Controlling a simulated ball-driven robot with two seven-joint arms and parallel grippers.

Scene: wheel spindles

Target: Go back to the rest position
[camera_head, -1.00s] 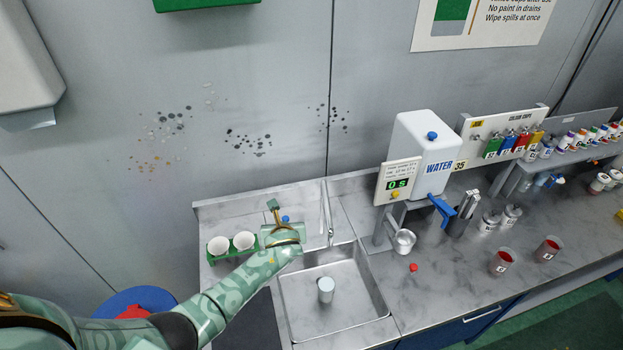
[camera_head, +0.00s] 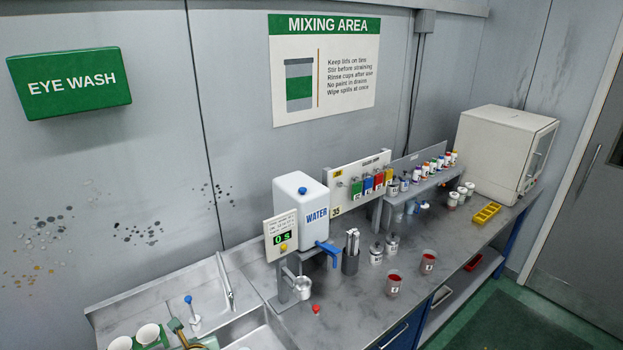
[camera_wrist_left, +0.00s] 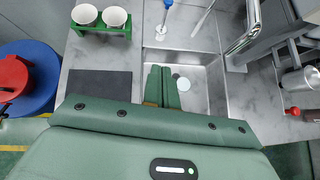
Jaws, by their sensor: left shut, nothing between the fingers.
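My left gripper (camera_wrist_left: 161,86) shows in the left wrist view with its two green fingers pressed together and nothing between them. It is over the near part of the steel sink (camera_wrist_left: 205,95). A pale round thing (camera_wrist_left: 184,84) in the sink shows just right of the fingertips. In the head view only a bit of my left gripper or wrist shows at the bottom left edge, by the sink (camera_head: 262,338). My right gripper is in neither view.
Two white cups (camera_wrist_left: 99,16) stand in a green holder left of the sink. A blue-topped stick (camera_head: 189,306) stands behind the sink. The water dispenser (camera_head: 301,215) stands right of it. Two cups of red paint (camera_head: 394,284) stand on the counter. A blue drum (camera_wrist_left: 38,70) is at left.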

